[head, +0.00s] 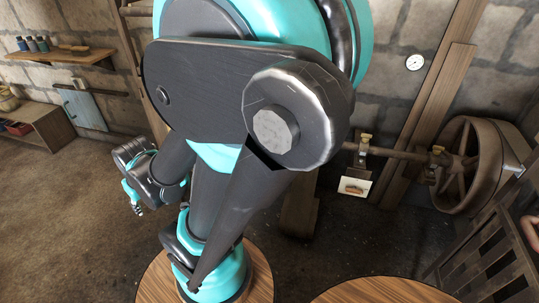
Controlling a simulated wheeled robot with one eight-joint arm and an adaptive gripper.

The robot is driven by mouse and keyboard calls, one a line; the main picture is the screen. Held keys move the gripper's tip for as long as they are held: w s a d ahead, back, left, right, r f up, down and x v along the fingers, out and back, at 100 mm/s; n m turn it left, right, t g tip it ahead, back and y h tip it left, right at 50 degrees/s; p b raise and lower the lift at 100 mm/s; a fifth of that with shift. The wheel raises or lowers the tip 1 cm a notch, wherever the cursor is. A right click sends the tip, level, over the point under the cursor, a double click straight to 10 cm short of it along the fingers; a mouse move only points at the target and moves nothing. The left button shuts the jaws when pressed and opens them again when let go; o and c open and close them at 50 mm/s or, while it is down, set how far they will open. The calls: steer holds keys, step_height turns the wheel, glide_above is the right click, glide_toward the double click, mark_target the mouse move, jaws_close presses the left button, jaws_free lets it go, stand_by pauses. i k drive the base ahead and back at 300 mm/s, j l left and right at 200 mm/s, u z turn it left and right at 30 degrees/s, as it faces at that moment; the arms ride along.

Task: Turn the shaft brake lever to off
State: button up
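No brake lever can be made out for certain in the head view; my own arm covers the middle of the picture. A horizontal shaft (398,154) runs along the wall at the right, with brass-coloured fittings on it, and leads to a large spoked wheel (466,165). A small picture card (354,187) hangs below the shaft. My gripper (139,208) is small at the left, pointing down above open floor, far from the shaft and wheel. Whether its fingers are open or shut is too small to tell. It appears to hold nothing.
A round wooden top (152,284) is at the bottom centre and another (372,292) right of it. A dark slatted wooden frame (485,262) stands at the lower right. A shelf with bottles (62,55) and a low cabinet (35,132) are at the left. The left floor is clear.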

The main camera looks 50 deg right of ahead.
mark_target(354, 190)
steer(key=l+z, duration=0.15)
steer(key=z, duration=2.6)
steer(key=k+z, duration=0.1)
steer(key=z, duration=0.25)
steer(key=k+j+z, duration=0.1)
steer(key=z, duration=0.3)
steer(key=k+z, duration=0.15)
steer(key=z, duration=0.2)
